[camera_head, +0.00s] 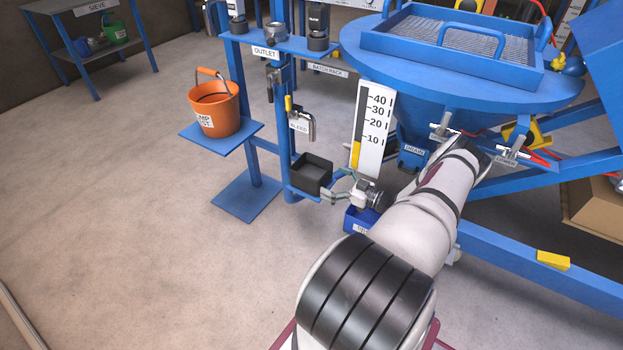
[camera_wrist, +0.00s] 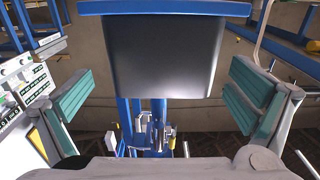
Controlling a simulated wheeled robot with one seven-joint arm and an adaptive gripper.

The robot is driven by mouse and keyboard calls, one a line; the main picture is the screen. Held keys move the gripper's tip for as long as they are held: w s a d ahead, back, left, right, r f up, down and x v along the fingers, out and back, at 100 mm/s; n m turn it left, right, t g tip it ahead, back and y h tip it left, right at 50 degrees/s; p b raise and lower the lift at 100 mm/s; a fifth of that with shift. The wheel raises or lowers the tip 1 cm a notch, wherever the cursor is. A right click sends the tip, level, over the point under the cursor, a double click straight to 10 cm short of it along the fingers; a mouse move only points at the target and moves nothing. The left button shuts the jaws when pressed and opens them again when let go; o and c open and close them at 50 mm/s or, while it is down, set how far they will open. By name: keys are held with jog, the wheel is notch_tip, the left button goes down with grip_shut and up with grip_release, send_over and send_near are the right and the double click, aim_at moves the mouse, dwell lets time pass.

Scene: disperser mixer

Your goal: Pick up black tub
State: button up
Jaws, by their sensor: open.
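The black tub (camera_head: 312,172) is a square, open-topped box on a small blue shelf on the blue post. Its inside looks empty from above. My gripper (camera_head: 330,187) is open at the right side of the tub, with its fingers reaching toward it. In the wrist view, the black tub (camera_wrist: 162,60) fills the upper middle as a dark face between the open green-padded fingers of my gripper (camera_wrist: 158,100). Gaps show between the tub and both pads. The exact depth of the fingers along the tub is hard to tell.
A blue bar (camera_wrist: 165,7) crosses the top of the wrist view against the tub. A tap marked BLEED (camera_head: 302,125) hangs above the tub. A white scale board (camera_head: 373,125) stands close to my gripper. An orange bucket (camera_head: 214,110) sits on a platform at left.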

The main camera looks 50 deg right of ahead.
aim_at(315, 174)
jog(key=shift+w+a+b, duration=0.2)
jog(key=shift+w+b, duration=0.2)
jog(key=shift+w, duration=1.3)
jog(key=shift+w+a+b, duration=0.2)
jog(key=shift+w+b, duration=0.15)
jog(key=shift+w, duration=1.35)
jog(key=shift+c, duration=0.2)
jog(key=c, duration=1.4)
jog(key=shift+c, duration=0.4)
jog(key=shift+r, duration=0.15)
